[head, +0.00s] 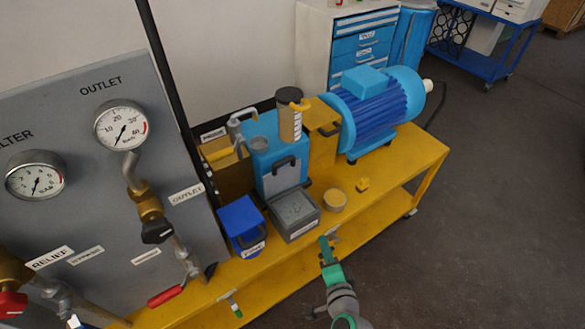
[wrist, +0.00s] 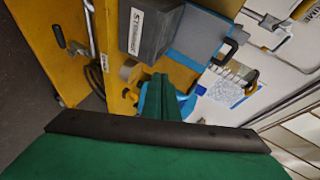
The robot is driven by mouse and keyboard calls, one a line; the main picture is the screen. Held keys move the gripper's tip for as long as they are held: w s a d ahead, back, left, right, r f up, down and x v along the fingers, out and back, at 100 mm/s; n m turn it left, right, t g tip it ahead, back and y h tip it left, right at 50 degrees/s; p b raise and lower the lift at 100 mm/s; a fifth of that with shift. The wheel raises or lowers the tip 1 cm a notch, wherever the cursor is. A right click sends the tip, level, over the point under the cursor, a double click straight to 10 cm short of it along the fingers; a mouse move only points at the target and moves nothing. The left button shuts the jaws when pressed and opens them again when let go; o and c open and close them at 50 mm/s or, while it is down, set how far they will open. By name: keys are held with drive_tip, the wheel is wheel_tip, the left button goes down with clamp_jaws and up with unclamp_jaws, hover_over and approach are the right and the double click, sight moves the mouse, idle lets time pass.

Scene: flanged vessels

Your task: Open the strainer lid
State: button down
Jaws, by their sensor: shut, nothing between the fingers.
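A grey box (head: 294,212) with a label on its front stands on the yellow bench. In the wrist view the grey box (wrist: 150,28) carries a label that appears to read STRAINER. Behind it a grey panel (head: 283,179) stands upright against a blue tank (head: 264,152), with a black handle (head: 286,162) at its top. I cannot tell whether this panel is the strainer lid. My green gripper (head: 327,248) is shut and empty, in front of and to the right of the box, apart from it. Its fingers also show in the wrist view (wrist: 166,98).
A blue bin (head: 241,226) stands left of the grey box. A blue motor (head: 376,108) occupies the far right of the bench (head: 400,165). A gauge panel (head: 80,180) rises at left.

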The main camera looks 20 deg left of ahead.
drive_tip(key=w+a+r+y, duration=0.2)
drive_tip(key=w+r+y, duration=0.1)
drive_tip(key=w+r, duration=0.15)
drive_tip(key=n+g+y, duration=0.2)
drive_tip(key=g+y, duration=0.1)
approach(286, 162)
drive_tip(key=x, duration=0.6)
drive_tip(key=shift+f, duration=0.1)
drive_tip(key=shift+w+a, duration=0.1)
drive_tip(key=shift+w, duration=0.05)
drive_tip(key=w+a, duration=0.2)
drive_tip(key=shift+a+r, duration=0.35)
